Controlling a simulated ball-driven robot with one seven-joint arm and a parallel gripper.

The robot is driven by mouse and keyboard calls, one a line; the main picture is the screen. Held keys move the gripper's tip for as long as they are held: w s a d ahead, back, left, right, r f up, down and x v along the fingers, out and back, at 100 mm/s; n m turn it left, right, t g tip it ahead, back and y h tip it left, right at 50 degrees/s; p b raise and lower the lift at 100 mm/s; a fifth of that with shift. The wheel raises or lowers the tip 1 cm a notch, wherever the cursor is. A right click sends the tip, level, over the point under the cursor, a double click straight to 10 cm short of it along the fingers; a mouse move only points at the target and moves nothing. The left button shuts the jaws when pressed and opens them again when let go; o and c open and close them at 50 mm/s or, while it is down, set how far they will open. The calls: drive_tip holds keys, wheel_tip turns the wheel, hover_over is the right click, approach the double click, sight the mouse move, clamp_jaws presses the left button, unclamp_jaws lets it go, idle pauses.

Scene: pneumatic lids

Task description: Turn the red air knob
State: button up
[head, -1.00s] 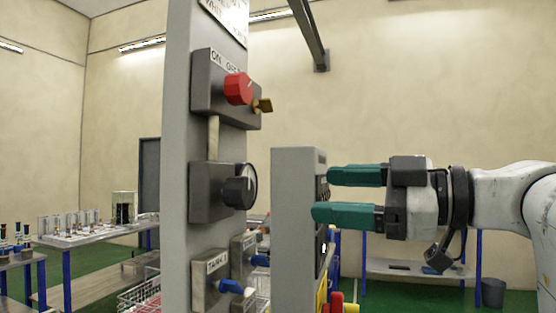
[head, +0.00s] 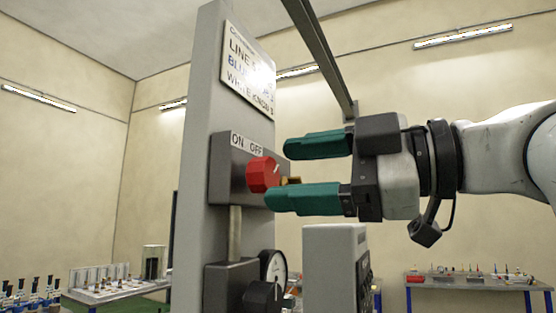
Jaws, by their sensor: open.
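The red air knob (head: 263,174) sits on a dark grey box (head: 226,180) under an ON OFF label (head: 247,145), on a tall grey panel. A small brass-coloured piece (head: 291,181) sticks out just right of the knob. My gripper (head: 277,173) has two green fingers, apart from each other, pointing left at the knob. The upper fingertip is above and right of the knob, and the lower one is at its lower right edge. Nothing shows held between them. Whether a finger touches the knob I cannot tell.
A round gauge (head: 274,266) and a black knob (head: 262,297) are below the red knob. A grey cabinet (head: 335,235) stands under my gripper. A sign (head: 249,66) is above on the panel. Benches stand far left and right.

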sight(263, 175)
drive_tip(key=shift+p+x, duration=0.3)
drive_tip(key=shift+x, duration=1.15)
drive_tip(key=c, duration=1.1)
